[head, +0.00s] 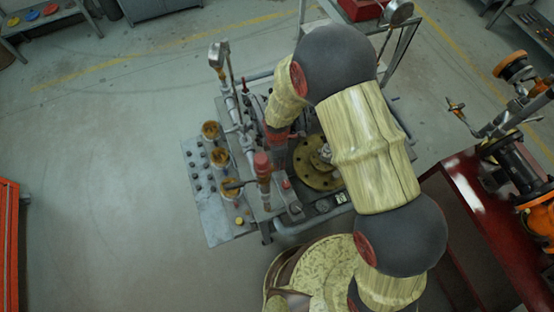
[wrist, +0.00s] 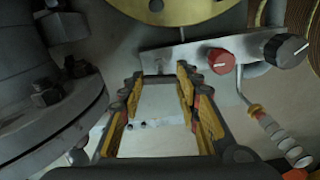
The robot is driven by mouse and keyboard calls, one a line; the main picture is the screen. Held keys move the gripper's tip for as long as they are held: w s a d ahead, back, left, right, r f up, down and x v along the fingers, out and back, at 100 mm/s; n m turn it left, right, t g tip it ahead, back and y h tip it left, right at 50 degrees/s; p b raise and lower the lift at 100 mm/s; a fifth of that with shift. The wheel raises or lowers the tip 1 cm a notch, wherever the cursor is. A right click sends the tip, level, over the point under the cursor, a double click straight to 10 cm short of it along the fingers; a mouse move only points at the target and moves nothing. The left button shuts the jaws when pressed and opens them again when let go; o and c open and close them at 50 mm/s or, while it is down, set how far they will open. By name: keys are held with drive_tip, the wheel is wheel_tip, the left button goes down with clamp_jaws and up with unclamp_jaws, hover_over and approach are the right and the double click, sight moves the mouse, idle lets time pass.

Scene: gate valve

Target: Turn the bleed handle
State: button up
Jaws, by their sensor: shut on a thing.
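In the wrist view my gripper (wrist: 160,82) has its two yellow-padded fingers on either side of a pale grey piece (wrist: 158,104). I take this piece to be the bleed handle; its shape and far end are hard to make out. A grey plate (wrist: 193,53) with a red knob (wrist: 221,60) and a black knob (wrist: 287,50) lies just beyond the fingertips. In the head view the valve rig (head: 215,215) stands in the middle, and my arm hides much of it. The fingertips and the handle cannot be made out there.
A brass flange (head: 318,175) is beside my arm; it also shows in the wrist view (wrist: 170,10). A bolted grey flange (wrist: 60,120) is close left of the fingers. A red bench (head: 462,200) stands right, an orange cabinet (head: 9,245) left. Floor at left is clear.

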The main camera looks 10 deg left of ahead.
drive_tip(key=shift+n, duration=0.4)
drive_tip(key=o, duration=1.2)
drive_tip(key=shift+r, duration=0.1)
wheel_tip(320, 180, up, 12)
idle(0.6)
